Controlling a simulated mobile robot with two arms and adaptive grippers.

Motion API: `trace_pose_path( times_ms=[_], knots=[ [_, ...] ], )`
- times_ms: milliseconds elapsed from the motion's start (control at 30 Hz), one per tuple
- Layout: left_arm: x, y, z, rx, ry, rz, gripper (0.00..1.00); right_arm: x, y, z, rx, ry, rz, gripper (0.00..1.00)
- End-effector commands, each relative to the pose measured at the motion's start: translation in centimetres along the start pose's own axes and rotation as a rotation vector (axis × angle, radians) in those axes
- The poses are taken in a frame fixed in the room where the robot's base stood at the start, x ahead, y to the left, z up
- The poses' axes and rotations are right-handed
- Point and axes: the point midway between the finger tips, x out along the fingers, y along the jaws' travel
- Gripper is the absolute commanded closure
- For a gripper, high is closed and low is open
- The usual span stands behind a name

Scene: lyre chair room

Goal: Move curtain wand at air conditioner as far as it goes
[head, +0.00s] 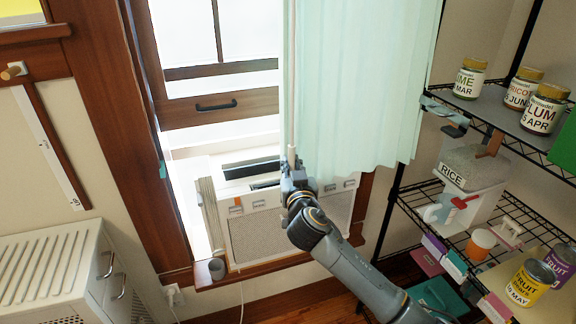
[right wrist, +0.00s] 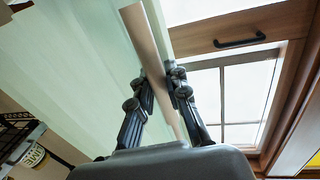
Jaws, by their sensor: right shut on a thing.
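The curtain wand (head: 292,90) is a thin pale rod hanging along the left edge of the mint-green curtain (head: 360,80). The air conditioner (head: 265,228) sits in the window's lower opening, behind my right gripper (head: 296,172). My right gripper is shut on the wand near its lower end, in front of the air conditioner's top. In the right wrist view the wand (right wrist: 148,45) passes between the two fingers (right wrist: 163,90), with the curtain behind it. The curtain covers the right part of the window. My left gripper is in neither view.
A black wire shelf (head: 410,195) with jars, a rice container (head: 470,170) and boxes stands at the right. A white slatted cabinet (head: 50,270) is at the lower left. The window (head: 215,75) is uncovered left of the wand.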

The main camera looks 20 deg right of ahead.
Motion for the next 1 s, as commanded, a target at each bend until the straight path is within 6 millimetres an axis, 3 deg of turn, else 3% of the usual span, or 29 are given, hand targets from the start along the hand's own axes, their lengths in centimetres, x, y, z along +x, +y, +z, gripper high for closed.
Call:
trace_pose_path(
  times_ms=[267,700,1000],
  knots=[
    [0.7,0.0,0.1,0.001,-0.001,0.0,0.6,1.3,6.7,0.2,-0.002,0.0,0.009,1.0],
    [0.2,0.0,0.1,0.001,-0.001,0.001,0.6,4.1,21.2,-0.2,-0.004,0.0,0.009,1.0],
    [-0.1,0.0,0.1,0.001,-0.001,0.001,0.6,5.3,27.4,-0.2,-0.004,0.0,0.007,1.0]
  ],
)
